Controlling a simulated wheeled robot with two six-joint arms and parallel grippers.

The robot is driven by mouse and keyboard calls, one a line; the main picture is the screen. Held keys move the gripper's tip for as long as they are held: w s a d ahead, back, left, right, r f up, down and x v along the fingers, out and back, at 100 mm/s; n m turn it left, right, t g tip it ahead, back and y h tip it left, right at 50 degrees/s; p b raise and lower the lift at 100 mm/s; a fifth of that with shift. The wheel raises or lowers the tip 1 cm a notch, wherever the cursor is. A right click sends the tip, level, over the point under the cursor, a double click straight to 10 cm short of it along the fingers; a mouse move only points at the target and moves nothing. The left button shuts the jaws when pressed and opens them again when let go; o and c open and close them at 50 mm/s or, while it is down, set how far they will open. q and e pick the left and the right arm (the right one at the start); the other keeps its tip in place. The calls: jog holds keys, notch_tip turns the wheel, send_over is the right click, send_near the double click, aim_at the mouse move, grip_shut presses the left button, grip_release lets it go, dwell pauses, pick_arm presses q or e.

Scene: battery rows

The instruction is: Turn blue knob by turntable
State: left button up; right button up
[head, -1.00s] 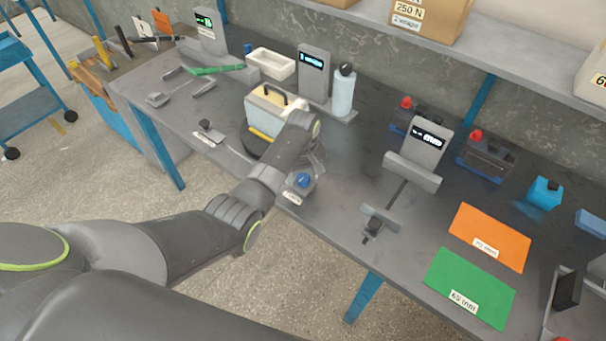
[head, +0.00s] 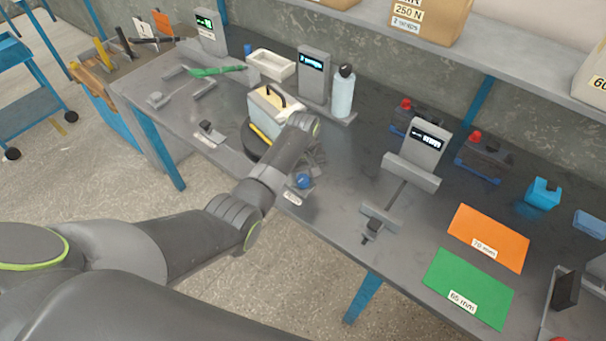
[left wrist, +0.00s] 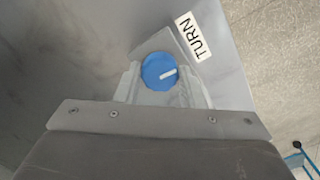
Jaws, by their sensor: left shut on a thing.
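The blue knob (head: 303,180) sits on a small grey base at the table's front edge, by the turntable (head: 254,146). In the left wrist view the knob (left wrist: 159,71) has a white pointer mark, beside a "TURN" label (left wrist: 194,36). My left gripper (left wrist: 160,80) is shut on the knob, one finger on each side. In the head view the left gripper (head: 312,167) reaches down at the knob, its fingers partly hidden by my arm. A pale battery (head: 272,112) with a dark handle and yellow stripe stands on the turntable, partly hidden by my arm. My right gripper is not in view.
A grey display post (head: 313,74) and a pale bottle (head: 342,92) stand behind the turntable. A gauge with a display (head: 424,148) is to the right, then orange (head: 488,232) and green (head: 466,282) mats. A white tray (head: 270,64) is at the back.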

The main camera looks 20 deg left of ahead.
pick_arm(q)
jog(key=shift+r+m+p, duration=0.2)
jog(key=shift+m+p, duration=0.65)
jog(key=shift+m, duration=0.25)
jog(key=m+p, duration=0.1)
jog(key=m, duration=0.1)
jog(key=shift+m, duration=0.4)
jog(key=m+p, duration=0.1)
jog(key=m, duration=0.1)
jog(key=shift+f+m, duration=0.1)
jog(key=shift+m, duration=0.2)
jog(key=shift+m+p, duration=0.65)
jog(key=shift+m, duration=0.95)
jog(key=o, duration=1)
jog(key=shift+f, duration=0.1)
